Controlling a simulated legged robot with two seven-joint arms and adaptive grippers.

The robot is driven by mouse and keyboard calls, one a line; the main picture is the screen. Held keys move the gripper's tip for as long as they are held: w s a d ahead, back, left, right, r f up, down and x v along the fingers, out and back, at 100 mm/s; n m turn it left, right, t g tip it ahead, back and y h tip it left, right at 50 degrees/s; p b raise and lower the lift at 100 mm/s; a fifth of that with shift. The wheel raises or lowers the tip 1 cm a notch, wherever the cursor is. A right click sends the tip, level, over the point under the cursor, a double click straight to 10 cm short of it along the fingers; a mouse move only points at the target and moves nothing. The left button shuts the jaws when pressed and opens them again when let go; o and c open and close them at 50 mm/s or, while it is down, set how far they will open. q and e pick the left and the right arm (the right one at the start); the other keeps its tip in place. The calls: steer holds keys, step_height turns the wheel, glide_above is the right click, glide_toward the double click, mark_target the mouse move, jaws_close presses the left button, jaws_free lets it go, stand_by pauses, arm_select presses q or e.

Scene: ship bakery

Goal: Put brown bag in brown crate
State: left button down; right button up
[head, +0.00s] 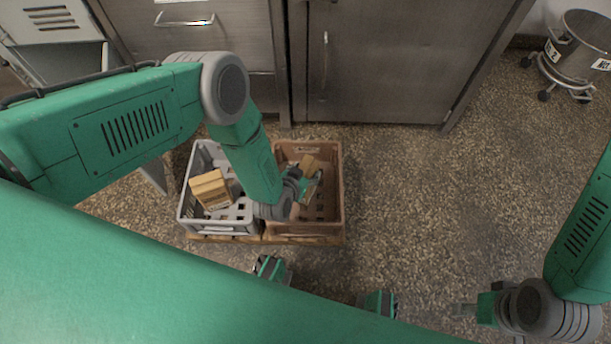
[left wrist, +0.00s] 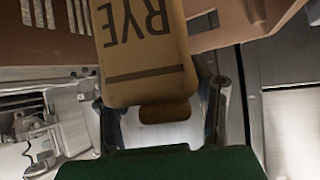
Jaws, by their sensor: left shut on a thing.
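The brown bag (left wrist: 140,60), printed "RYE", fills the upper middle of the left wrist view. In the head view a part of it (head: 308,163) shows beside my left gripper (head: 308,186). My left gripper is shut on the bag, inside the outline of the brown crate (head: 337,190). The crate's slotted walls also show in the left wrist view (left wrist: 235,22). My arm hides part of the bag and crate, so I cannot tell whether the bag touches the crate floor. My right gripper (head: 470,310) is at the lower right, away from the crates; its finger opening is unclear.
A grey crate (head: 183,207) stands directly left of the brown crate and holds a tan package (head: 209,189). Both crates sit on a wooden base (head: 225,238). Metal cabinets (head: 390,65) stand behind. A wheeled metal bin (head: 578,50) is at far right. The speckled floor right of the crates is clear.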

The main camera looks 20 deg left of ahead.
arm_select(q)
steer(key=shift+w+d+f+b, duration=0.1)
steer(key=shift+f+b, duration=0.2)
steer(key=shift+f, duration=0.5)
steer(key=shift+r, duration=0.1)
arm_select(e)
steer(key=shift+d+f, duration=0.15)
steer(key=shift+f, duration=0.4)
arm_select(q)
steer(key=c, duration=0.7)
jaws_free()
arm_select(e)
steer(key=shift+r, duration=0.1)
arm_select(q)
steer(key=p+v, duration=0.6)
steer(key=v, duration=0.6)
arm_select(e)
step_height(320, 180, up, 6)
steer(key=shift+f, duration=0.2)
